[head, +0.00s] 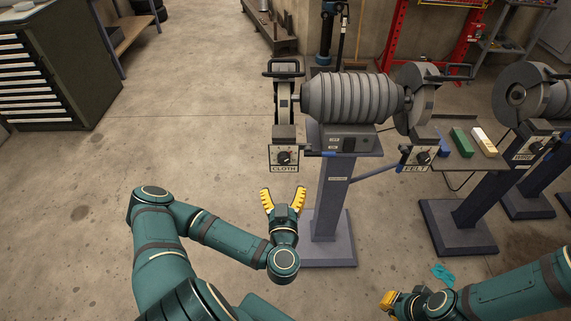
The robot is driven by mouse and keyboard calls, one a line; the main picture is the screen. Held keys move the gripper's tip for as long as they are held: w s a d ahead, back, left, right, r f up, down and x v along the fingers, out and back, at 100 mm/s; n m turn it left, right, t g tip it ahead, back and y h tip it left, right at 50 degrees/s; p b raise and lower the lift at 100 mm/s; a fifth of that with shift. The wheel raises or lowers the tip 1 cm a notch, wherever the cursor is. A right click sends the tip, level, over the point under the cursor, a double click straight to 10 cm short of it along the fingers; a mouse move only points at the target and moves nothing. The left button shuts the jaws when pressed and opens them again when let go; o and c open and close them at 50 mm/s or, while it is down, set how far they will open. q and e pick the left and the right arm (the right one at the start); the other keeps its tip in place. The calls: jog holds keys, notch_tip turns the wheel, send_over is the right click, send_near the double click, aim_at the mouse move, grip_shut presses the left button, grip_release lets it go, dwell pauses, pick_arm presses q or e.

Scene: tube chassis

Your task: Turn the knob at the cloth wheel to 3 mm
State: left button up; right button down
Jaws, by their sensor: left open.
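The cloth wheel (285,104) is at the left end of the ribbed grey grinder. Below it is a dial plate labelled CLOTH (284,168) with a dark round knob (284,157). The dial's numbers are too small to read. My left gripper (283,196) has yellow fingers spread open and empty. In the picture it is just below the CLOTH plate, apart from the knob. My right gripper (388,301) is low at the right, with yellow partly showing; its fingers are mostly hidden.
A similar knob (423,157) marked FELT is under the right wheel (416,98). The grinder stands on a grey pedestal (328,205). Coloured bars, including a green one (462,142), lie on a table. A teal cloth (443,274) is on the floor. The floor at left is clear.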

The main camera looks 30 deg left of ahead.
aim_at(284, 162)
pick_arm(q)
jog(key=b+x, duration=0.2)
jog(key=x, duration=0.3)
jog(key=shift+w+b, duration=0.3)
jog(key=shift+b, duration=0.05)
jog(key=x, duration=0.4)
jog(key=shift+w+a+f+b, duration=0.1)
jog(key=shift+w+a+b, duration=0.15)
jog(key=shift+b, duration=0.1)
jog(key=shift+w+a, duration=0.3)
jog(key=shift+w, duration=0.25)
jog(key=shift+c, duration=0.2)
jog(key=c, duration=1.2)
